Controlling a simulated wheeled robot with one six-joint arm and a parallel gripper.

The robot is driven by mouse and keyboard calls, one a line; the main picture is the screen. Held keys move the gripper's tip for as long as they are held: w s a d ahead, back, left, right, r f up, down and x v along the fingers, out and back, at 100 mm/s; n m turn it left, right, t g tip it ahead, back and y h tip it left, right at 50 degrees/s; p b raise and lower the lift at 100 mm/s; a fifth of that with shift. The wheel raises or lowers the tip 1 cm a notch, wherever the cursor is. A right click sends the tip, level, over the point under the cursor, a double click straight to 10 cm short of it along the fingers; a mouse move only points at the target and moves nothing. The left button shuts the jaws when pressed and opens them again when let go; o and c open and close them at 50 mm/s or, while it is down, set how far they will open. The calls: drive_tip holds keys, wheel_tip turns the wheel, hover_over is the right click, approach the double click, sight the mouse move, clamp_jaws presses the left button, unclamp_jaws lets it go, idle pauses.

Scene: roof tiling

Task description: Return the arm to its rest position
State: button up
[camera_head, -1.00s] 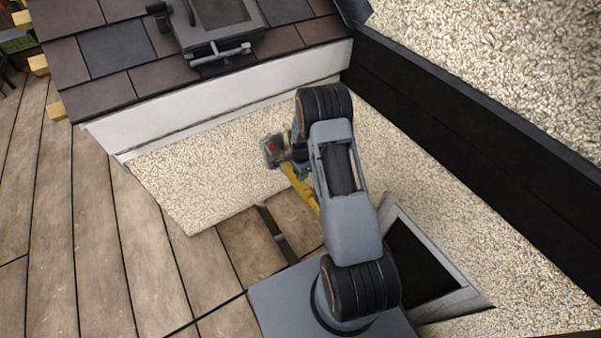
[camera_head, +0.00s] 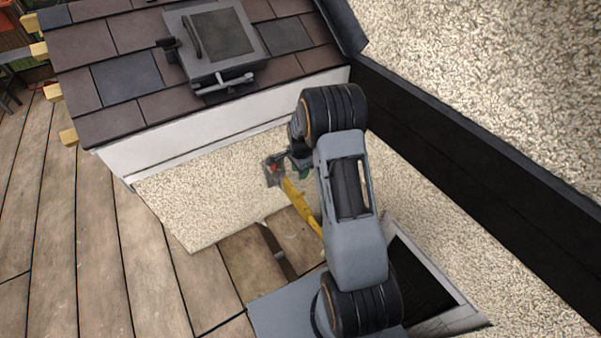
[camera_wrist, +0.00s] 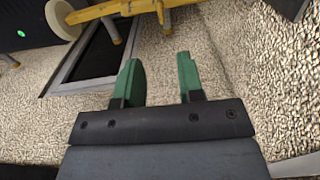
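My gripper (camera_wrist: 158,60) shows in the wrist view with two green fingers standing apart. Nothing is between them; pebbled wall and the corner of a framed dark opening show behind. In the head view my arm is folded over my base, in front of the pale pebbled wall. The gripper is mostly hidden there behind the arm; only a little green shows.
A roof (camera_head: 137,83) with brown and grey tiles and a grey skylight (camera_head: 222,48) lies beyond the arm. Wooden decking (camera_head: 100,230) is clear at left. A dark beam (camera_head: 470,165) runs along the right wall. A yellow bar (camera_head: 301,205) stands beside the arm.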

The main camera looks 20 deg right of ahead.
idle(0.5)
drive_tip(key=s+a+r+n+t+p, duration=0.1)
drive_tip(key=s+a+r+n+p, duration=0.2)
drive_tip(key=r, duration=1.3)
drive_tip(key=s+a+r+n+t+p, duration=0.1)
drive_tip(key=s+a+r+n+p, duration=0.3)
drive_tip(key=r, duration=1.2)
drive_tip(key=s+a+r+n+t+p, duration=0.1)
drive_tip(key=s+a+r+n+p, duration=0.2)
drive_tip(key=s+r+n+p, duration=0.6)
drive_tip(key=s+r+p, duration=0.6)
drive_tip(key=r+p, duration=0.1)
drive_tip(key=p, duration=0.2)
drive_tip(key=shift+a+r+n+t, duration=0.25)
drive_tip(key=shift+r+n+t, duration=0.05)
drive_tip(key=shift+n, duration=0.1)
drive_tip(key=shift+s, duration=0.1)
